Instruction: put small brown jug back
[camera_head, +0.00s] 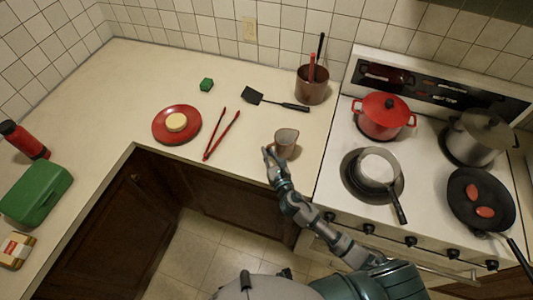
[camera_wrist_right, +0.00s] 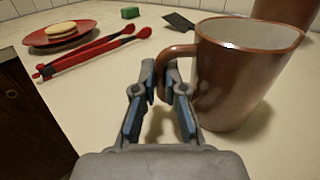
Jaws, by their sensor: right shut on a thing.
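The small brown jug (camera_head: 286,141) stands near the counter's front edge, left of the stove; it also shows large in the right wrist view (camera_wrist_right: 235,80). It looks upright, with a pale inside and its handle towards my gripper. My right gripper (camera_head: 270,154) is at the jug's left side. In the right wrist view its fingers (camera_wrist_right: 165,80) are closed around the jug's handle. I cannot tell whether the jug's base touches the counter along its whole edge. My left gripper does not show.
Red tongs (camera_head: 221,135), a red plate (camera_head: 159,128) with a round bun, a black spatula (camera_head: 275,101), a green block (camera_head: 206,85) and a brown utensil pot (camera_head: 312,92) lie around the jug. The stove (camera_head: 335,150) with several pans stands right. The counter between tongs and jug is clear.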

